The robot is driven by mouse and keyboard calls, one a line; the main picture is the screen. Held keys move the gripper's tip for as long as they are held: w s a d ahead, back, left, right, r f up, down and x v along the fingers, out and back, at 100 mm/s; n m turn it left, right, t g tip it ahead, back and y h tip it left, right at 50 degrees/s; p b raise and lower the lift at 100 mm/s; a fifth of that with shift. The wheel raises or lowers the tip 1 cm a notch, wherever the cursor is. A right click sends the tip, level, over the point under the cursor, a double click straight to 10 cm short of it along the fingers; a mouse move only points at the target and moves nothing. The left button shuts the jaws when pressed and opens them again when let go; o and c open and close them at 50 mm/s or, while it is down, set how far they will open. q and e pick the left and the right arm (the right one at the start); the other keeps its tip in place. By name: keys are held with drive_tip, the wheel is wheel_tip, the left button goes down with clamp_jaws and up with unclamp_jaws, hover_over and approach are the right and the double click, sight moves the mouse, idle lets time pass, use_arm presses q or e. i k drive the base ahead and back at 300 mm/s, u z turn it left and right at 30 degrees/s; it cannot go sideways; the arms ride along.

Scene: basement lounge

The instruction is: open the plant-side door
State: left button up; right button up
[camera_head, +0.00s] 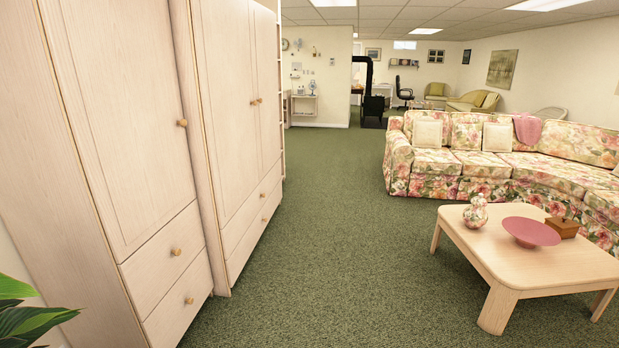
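A tall pale wood wardrobe stands along the left in the head view. Its nearest door, the plant-side door (122,120), looks shut and has a round wooden knob (182,123) near its right edge. Green plant leaves (30,318) show at the bottom left corner, in front of the wardrobe's near side. Two drawers with round knobs sit below this door. Further along, a pair of doors (235,110) with two knobs also looks shut, above two more drawers. Neither of my grippers shows in this view.
Green carpet (310,230) lies open in the middle. A low wooden coffee table (548,263) at the right holds a vase (475,212), a pink bowl (531,232) and a small box (562,227). A floral sofa (480,160) stands behind it. A black stove (372,105) stands far back.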

sight(221, 28)
drive_tip(key=z, duration=0.55)
drive_tip(key=i, duration=4.75)
drive_tip(key=u, duration=1.15)
drive_tip(key=i, duration=1.05)
drive_tip(key=u, duration=0.25)
